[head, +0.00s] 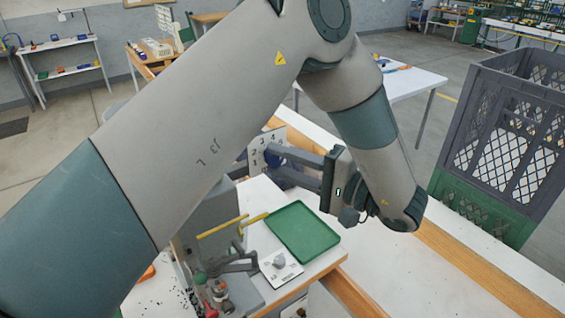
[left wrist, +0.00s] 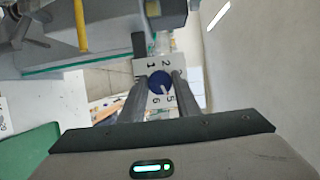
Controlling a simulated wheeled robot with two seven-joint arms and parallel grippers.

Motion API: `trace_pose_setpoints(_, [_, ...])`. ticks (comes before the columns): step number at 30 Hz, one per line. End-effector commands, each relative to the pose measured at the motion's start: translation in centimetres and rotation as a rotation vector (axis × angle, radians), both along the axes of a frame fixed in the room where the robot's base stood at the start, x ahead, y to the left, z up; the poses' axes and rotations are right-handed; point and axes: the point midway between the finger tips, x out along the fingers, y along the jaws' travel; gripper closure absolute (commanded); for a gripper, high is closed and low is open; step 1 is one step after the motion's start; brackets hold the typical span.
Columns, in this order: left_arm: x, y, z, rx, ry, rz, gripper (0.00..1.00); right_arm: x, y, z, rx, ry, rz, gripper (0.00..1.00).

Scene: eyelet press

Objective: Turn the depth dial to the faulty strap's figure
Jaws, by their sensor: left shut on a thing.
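A white dial plate (head: 257,158) with black figures stands upright behind the press in the head view. Its round blue knob (head: 273,156) is partly hidden by my fingers. My left gripper (head: 278,165) reaches it from the right and is shut on the knob. In the left wrist view, the blue knob (left wrist: 158,81) lies between my two fingers, in front of the plate (left wrist: 147,69). A white mark on the knob points down and right, seemingly towards the 5. Some figures are hidden by the fingers. No strap can be made out clearly. My right gripper is out of view.
A green tray (head: 303,231) lies on the white bench. The grey press (head: 222,217) with yellow bars is partly hidden by my left arm. A large green-grey crate (head: 497,150) stands at the right.

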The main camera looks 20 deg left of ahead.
Motion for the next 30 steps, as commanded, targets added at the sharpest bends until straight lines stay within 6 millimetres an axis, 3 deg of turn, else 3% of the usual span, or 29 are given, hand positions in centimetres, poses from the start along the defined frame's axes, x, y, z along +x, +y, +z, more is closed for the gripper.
trace_pose_setpoints(10, [0.00, -0.02, 0.02, 0.002, 0.003, -0.001, 0.93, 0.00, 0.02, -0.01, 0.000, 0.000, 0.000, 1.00])
trace_pose_setpoints(11, [0.00, -0.02, 0.01, 0.002, 0.003, -0.001, 0.68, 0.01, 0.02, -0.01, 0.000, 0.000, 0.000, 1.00])
trace_pose_setpoints(13, [-0.01, -0.02, 0.01, 0.001, 0.003, -0.001, 0.53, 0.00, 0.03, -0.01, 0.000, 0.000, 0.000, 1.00])
trace_pose_setpoints(30, [-0.74, -0.53, 0.10, 0.001, 0.003, -0.001, 0.53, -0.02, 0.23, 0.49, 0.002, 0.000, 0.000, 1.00])
